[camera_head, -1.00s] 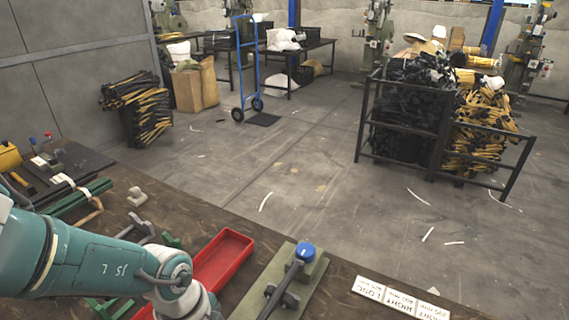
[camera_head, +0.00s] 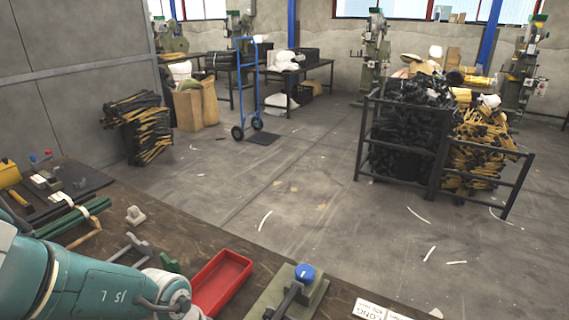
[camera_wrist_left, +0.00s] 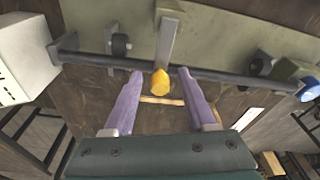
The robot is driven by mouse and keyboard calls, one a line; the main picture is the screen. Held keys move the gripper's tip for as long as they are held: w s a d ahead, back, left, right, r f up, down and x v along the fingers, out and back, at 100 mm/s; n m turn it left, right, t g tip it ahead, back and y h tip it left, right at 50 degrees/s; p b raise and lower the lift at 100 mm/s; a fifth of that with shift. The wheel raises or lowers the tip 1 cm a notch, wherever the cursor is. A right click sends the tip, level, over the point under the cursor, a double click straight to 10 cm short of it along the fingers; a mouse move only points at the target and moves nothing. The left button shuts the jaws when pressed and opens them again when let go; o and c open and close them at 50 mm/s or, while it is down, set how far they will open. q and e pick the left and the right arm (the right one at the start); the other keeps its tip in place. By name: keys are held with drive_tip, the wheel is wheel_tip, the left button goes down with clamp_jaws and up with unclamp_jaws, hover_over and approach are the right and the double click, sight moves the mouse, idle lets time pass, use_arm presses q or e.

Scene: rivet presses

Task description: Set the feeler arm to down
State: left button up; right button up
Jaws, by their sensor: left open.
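In the left wrist view a flat grey metal arm (camera_wrist_left: 168,42) with a yellow end (camera_wrist_left: 160,82) comes down from a grey-green fixture plate (camera_wrist_left: 220,30). I take it for the feeler arm. A dark rod (camera_wrist_left: 225,74) runs across the fixture to a blue knob (camera_wrist_left: 308,90). My left gripper (camera_wrist_left: 160,75) is open, its two pale purple fingers on either side of the yellow end; I cannot tell whether they touch it. In the head view the fixture (camera_head: 262,306) and its blue knob (camera_head: 305,272) show partly at the bottom edge. My right gripper is not in view.
A red tray (camera_head: 222,282) stands beside the fixture on the brown bench (camera_head: 150,235). White lettered cards (camera_head: 370,309) lie to its right. A white box (camera_wrist_left: 25,60) is at the left of the wrist view.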

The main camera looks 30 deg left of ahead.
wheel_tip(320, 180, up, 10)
drive_tip(key=p, duration=0.9)
drive_tip(key=shift+p, duration=0.4)
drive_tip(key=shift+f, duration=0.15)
